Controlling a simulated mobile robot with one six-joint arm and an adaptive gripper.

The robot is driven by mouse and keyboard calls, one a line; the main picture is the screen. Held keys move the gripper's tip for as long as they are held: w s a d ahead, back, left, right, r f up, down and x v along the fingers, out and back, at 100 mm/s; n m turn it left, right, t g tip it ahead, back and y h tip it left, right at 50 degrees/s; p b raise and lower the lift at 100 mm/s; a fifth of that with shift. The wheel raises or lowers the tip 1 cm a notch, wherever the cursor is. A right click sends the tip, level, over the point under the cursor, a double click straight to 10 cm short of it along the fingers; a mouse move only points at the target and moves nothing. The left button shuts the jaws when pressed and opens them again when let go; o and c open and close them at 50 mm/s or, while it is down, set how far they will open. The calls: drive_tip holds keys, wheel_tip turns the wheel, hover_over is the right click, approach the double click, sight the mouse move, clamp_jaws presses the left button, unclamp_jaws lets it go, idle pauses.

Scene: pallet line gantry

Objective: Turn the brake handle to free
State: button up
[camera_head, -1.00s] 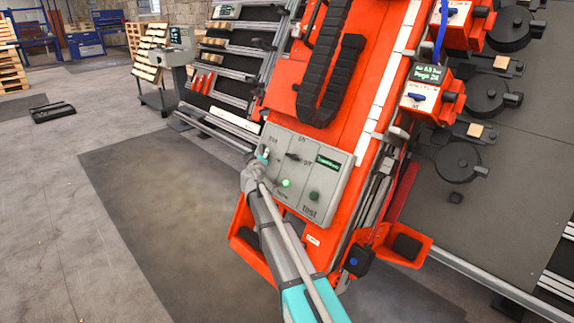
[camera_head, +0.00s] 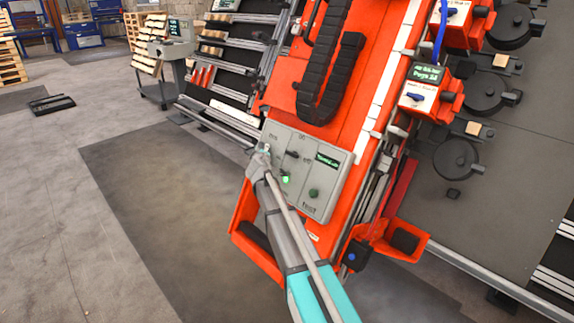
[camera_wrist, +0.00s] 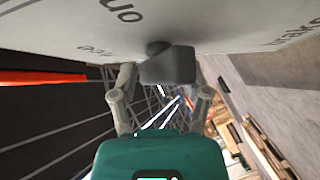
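The brake handle (camera_wrist: 168,66) is a dark grey block on a round pivot under the pale panel face in the wrist view. My gripper (camera_wrist: 165,80) has one finger at each side of it, and both fingertips appear to touch it. In the head view my gripper (camera_head: 264,152) is at the upper left edge of the grey control panel (camera_head: 325,203), and the arm hides the handle.
The panel also carries a dark switch (camera_head: 292,154), a lit green button (camera_head: 286,179), a dark green knob (camera_head: 313,193) and a small screen (camera_head: 327,161). It is fixed to the orange gantry (camera_head: 375,65). Open floor (camera_head: 70,220) lies left.

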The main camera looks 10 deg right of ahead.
drive_tip(key=shift+r+n+g+y+p, duration=0.2)
drive_tip(key=shift+n+g+y+p, duration=0.45)
drive_tip(key=shift+n+p, duration=0.55)
drive_tip(key=s+d+r+m+g+p, duration=0.1)
drive_tip(key=s+r+m+g+p, duration=0.2)
drive_tip(key=s+p, duration=0.6)
drive_tip(key=s+d+r+m+g+p, duration=0.1)
drive_tip(key=s+r+m+g+p, duration=0.3)
drive_tip(key=s+p, duration=0.5)
drive_tip(key=s+r, duration=0.2)
drive_tip(key=s, duration=0.7)
drive_tip(key=shift+s+d+r, duration=0.25)
drive_tip(key=shift+s+r, duration=0.05)
drive_tip(key=shift+h, duration=0.25)
drive_tip(key=s+a+f+m+g+y, duration=0.1)
drive_tip(key=s+f+m+g, duration=0.1)
drive_tip(key=s, duration=0.7)
drive_tip(key=s+a+f+m+g+y, duration=0.1)
drive_tip(key=s+g, duration=0.3)
drive_tip(key=s, duration=0.5)
drive_tip(key=shift+s+f+m+g+y, duration=0.15)
drive_tip(key=shift+f+m+g+y, duration=0.35)
drive_tip(key=shift+m, duration=0.4)
